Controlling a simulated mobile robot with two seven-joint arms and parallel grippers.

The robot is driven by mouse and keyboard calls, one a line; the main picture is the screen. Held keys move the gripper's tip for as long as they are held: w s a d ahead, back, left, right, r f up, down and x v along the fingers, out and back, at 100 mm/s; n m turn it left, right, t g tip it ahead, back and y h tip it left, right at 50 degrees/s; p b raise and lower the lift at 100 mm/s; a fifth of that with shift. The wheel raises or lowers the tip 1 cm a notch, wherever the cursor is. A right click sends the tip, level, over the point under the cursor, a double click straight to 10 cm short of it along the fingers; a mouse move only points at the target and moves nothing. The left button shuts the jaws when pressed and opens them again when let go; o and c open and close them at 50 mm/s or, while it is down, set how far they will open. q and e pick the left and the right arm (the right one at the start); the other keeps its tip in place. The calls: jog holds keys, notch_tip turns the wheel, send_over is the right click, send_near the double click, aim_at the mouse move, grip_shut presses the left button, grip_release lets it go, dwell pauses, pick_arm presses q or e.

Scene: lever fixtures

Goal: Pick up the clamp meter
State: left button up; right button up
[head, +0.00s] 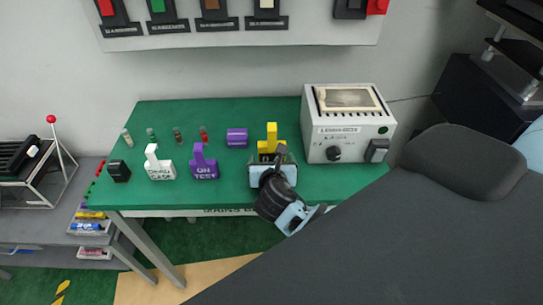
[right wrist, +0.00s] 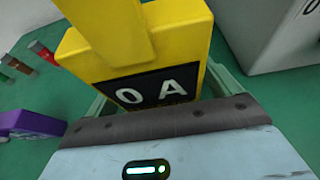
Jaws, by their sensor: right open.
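A yellow block-shaped meter with a raised upright part and a black label reading "0 A", which looks like the clamp meter (head: 271,133), stands on the green table. It fills the upper middle of the right wrist view (right wrist: 180,45). My right gripper (head: 272,158) is at its near side, with its open fingers on either side of its lower part. The right wrist view shows the gripper (right wrist: 160,92) close in front of the label; whether the fingers touch the meter I cannot tell. My left gripper is not in view.
A purple tester (head: 203,163), a white tester (head: 158,164) and a black block (head: 119,171) stand left of the meter. A grey-white instrument box (head: 346,125) stands close on the right. Several small cylinders line the back left.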

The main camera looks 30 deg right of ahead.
aim_at(274, 156)
jog(key=c, duration=1.2)
jog(key=shift+r, duration=0.15)
jog(key=shift+r, duration=0.6)
jog(key=shift+s+r+p, duration=0.2)
jog(key=shift+r, duration=0.4)
jog(key=shift+s+r+p, duration=0.15)
jog(key=shift+s+r, duration=0.05)
jog(key=shift+r, duration=0.35)
jog(key=s, duration=0.4)
jog(key=s+d, duration=0.1)
jog(key=s, duration=0.4)
jog(key=s+r, duration=0.1)
jog(key=s, duration=0.3)
jog(key=shift+s+d, duration=0.25)
jog(key=shift+s, duration=0.15)
jog(key=shift+s+r, duration=0.15)
jog(key=shift+s, duration=0.55)
